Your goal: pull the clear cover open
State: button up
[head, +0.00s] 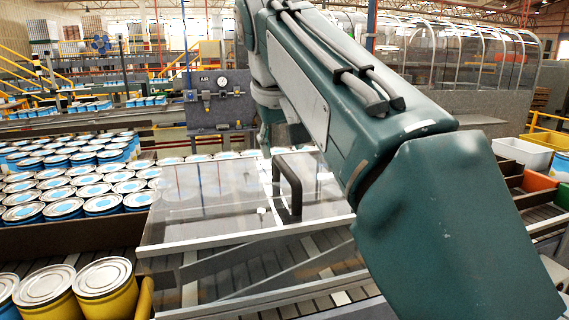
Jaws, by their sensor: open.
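The clear cover (215,200) is a see-through box-like panel with pale edges over the roller conveyor, and it appears closed. A black upright handle (290,187) stands on it, right of its middle. My gripper (279,146) is partly hidden behind my large green arm and hangs just above and behind the handle's top in the picture. Its jaws are open and nothing shows between them. I cannot tell whether it touches the handle. My arm hides the right part of the cover.
Rows of blue cans with silver lids (75,180) fill the left side. Yellow cans (105,288) stand at the front left. A grey panel with an air gauge (222,83) stands behind the cover. White (522,152) and orange bins (538,181) are at right.

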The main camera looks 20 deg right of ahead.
aim_at(285, 167)
jog(key=x, duration=0.4)
jog(key=shift+a, duration=0.2)
jog(key=shift+w+d+f, duration=0.1)
jog(key=shift+d+f, duration=0.3)
jog(key=shift+d, duration=0.05)
jog(key=shift+a, duration=0.15)
grip_shut()
